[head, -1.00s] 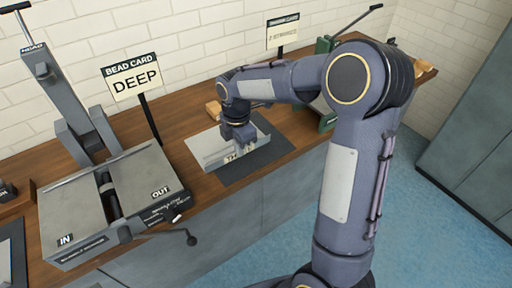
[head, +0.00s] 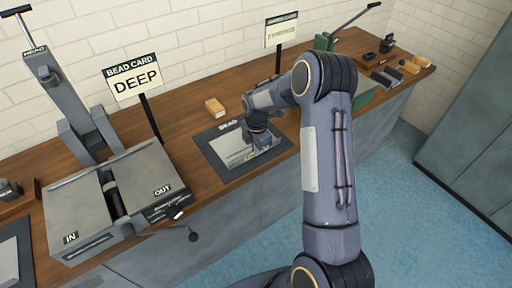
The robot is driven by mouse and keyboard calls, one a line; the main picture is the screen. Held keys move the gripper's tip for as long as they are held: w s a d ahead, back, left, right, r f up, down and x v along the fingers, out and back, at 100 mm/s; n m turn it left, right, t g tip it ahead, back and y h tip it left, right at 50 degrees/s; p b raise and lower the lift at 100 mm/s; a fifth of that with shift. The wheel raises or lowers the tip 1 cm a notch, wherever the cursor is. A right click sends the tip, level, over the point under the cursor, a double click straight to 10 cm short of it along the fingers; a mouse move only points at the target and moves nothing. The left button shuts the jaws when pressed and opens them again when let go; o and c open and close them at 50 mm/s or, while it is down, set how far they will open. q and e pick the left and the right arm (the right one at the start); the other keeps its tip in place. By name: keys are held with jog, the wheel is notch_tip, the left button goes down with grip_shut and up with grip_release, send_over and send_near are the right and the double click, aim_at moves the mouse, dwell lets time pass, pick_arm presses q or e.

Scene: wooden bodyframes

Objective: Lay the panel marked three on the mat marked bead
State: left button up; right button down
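A light grey metal panel (head: 232,151) lies over the dark mat marked BEAD (head: 206,143), inside its border as far as I can see. Its mark is too small to read. My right gripper (head: 262,147) points down at the panel's right end and covers part of it. The fingers are too small and hidden to tell whether they are open or shut on the panel. I cannot tell whether the panel rests fully flat. My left gripper is not in view.
A bead-rolling machine (head: 85,212) with IN and OUT labels and a crank stands to the left. A DEEP bead card (head: 134,82) stands behind. A small wooden block (head: 215,107) sits behind the mat. A green lever tool (head: 325,42) and several small items are at the far right.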

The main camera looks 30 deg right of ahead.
jog(key=c, duration=2.1)
grip_release()
jog(key=shift+f, duration=0.15)
jog(key=o, duration=0.4)
jog(key=s+a+r+m+t+y+b, duration=0.1)
jog(key=s+r+m, duration=0.15)
jog(key=r, duration=0.65)
jog(key=s+a+r+m, duration=0.15)
jog(key=s+r, duration=0.25)
jog(key=r, duration=0.6)
jog(key=s+a+m+t+y, duration=0.1)
jog(key=s+a+m, duration=0.2)
jog(key=s+m, duration=0.2)
jog(key=s+a+r+m+t+y, duration=0.1)
jog(key=s+a+m+t, duration=0.1)
jog(key=s+m, duration=0.4)
jog(key=s+a+m+t, duration=0.1)
jog(key=s+a+m, duration=0.3)
jog(key=s, duration=0.7)
jog(key=shift+s+r+m+t+y, duration=0.15)
jog(key=shift+s+m+t+y, duration=0.2)
jog(key=shift+m, duration=0.45)
